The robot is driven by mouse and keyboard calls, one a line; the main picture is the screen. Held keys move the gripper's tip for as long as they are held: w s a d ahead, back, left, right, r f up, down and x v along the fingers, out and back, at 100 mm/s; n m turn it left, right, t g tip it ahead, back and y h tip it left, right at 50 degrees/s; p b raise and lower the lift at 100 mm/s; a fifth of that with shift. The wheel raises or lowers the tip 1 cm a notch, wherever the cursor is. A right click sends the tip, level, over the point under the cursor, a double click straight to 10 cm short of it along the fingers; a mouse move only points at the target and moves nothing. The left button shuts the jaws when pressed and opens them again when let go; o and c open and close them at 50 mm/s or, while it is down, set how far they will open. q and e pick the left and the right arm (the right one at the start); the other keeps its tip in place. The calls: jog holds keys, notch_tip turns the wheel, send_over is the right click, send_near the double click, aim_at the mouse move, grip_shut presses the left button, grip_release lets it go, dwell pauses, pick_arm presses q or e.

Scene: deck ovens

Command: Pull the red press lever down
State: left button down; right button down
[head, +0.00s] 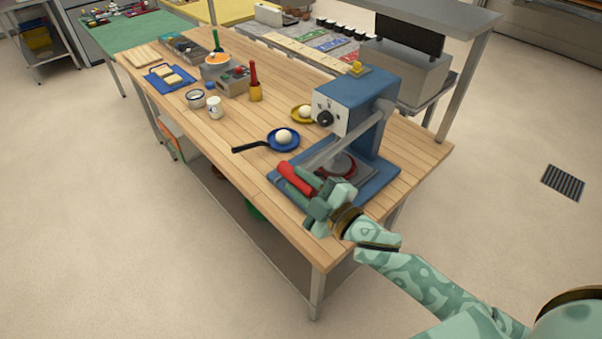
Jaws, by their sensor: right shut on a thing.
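The blue press (355,90) stands at the right front end of the wooden table. Its grey lever arm slopes down to the front left and ends in a red lever handle (293,178). The handle is low, close above the press's blue base. My right gripper (297,184) is shut on the red handle, with pale green fingers on either side of it. The fingers hide part of the handle. A round plate with a red ring (337,167) lies under the lever arm. My left gripper is out of view.
A blue pan (270,143) with a white ball of dough lies left of the press, and a yellow dish (299,113) holds another. Cups, a grey box and a blue board (160,83) stand farther back. The table's front left strip is clear.

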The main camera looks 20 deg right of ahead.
jog(key=shift+w+d+f+n+b, duration=0.1)
jog(key=shift+d+f+n+b, duration=0.1)
jog(key=shift+f, duration=0.3)
jog(key=shift+s+d+f+n+b, duration=0.15)
jog(key=shift+f+b, duration=0.1)
jog(key=shift+f, duration=0.25)
jog(key=shift+w+d+f+n+b, duration=0.1)
jog(key=shift+w+f+n+b, duration=0.1)
jog(key=shift+f, duration=0.4)
jog(key=c, duration=1.2)
grip_release()
jog(key=shift+o, duration=0.4)
jog(key=shift+w+d, duration=0.1)
jog(key=shift+d, duration=0.1)
jog(key=shift+a, duration=0.1)
jog(key=b+v, duration=0.1)
jog(key=v, duration=1.5)
jog(key=shift+s+r, duration=0.2)
jog(key=shift+s, duration=0.05)
